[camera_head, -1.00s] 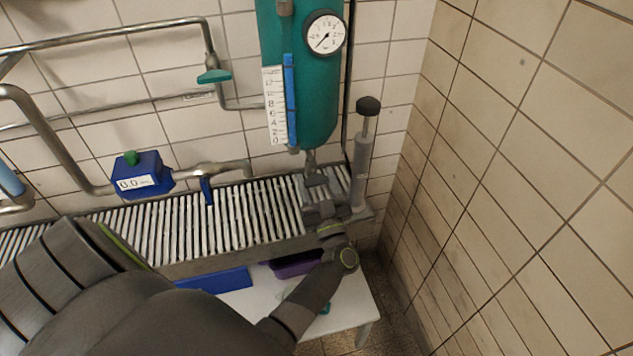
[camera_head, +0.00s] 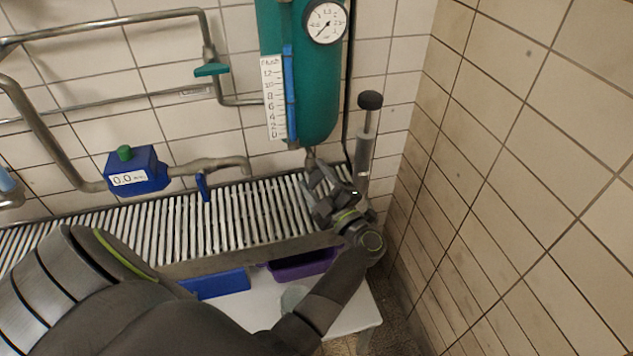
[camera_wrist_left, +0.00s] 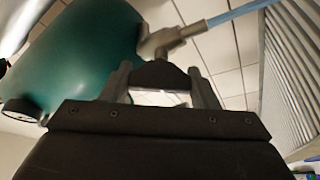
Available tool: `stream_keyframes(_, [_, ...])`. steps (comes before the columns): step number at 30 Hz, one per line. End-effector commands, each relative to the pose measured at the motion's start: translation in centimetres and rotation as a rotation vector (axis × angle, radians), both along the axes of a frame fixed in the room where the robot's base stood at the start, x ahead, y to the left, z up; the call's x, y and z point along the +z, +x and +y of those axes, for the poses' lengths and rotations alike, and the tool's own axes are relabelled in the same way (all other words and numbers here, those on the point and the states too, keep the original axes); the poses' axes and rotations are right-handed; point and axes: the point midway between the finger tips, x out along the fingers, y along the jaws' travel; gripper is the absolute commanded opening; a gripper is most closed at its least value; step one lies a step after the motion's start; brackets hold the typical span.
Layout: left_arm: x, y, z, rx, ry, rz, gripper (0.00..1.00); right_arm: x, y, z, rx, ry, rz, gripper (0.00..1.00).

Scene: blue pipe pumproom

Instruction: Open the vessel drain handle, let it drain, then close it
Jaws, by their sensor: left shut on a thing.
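The teal vessel (camera_head: 318,95) hangs on the tiled wall with a round gauge (camera_head: 325,22) and a blue level tube (camera_head: 290,95) beside a numbered scale (camera_head: 272,97). Its metal outlet (camera_head: 311,158) points down at the bottom. My left gripper (camera_head: 328,180) is just below this outlet. In the left wrist view, the vessel (camera_wrist_left: 85,55) and grey outlet fitting (camera_wrist_left: 168,40) are ahead, and a dark drain handle (camera_wrist_left: 160,74) sits between the fingers, which are shut on it. In the head view the gripper mostly hides the handle. No flow can be made out. My right gripper is out of view.
A slatted grate (camera_head: 235,220) runs below the vessel. A grey cylinder with a black knob (camera_head: 370,101) stands just right of the gripper. A blue meter box (camera_head: 137,170) and a blue-handled valve (camera_head: 203,187) are left. A tiled wall closes off the right.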

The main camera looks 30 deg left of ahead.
Motion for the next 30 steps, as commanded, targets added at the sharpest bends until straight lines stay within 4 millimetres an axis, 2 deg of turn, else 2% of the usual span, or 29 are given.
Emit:
stream_keyframes(15, [-0.1,0.0,0.0,-0.001,-0.295,-0.344,0.32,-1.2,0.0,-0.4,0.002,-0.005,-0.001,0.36])
stream_keyframes(30, [-0.1,0.0,0.0,0.000,-0.421,-0.490,0.32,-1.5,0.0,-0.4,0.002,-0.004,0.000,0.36])
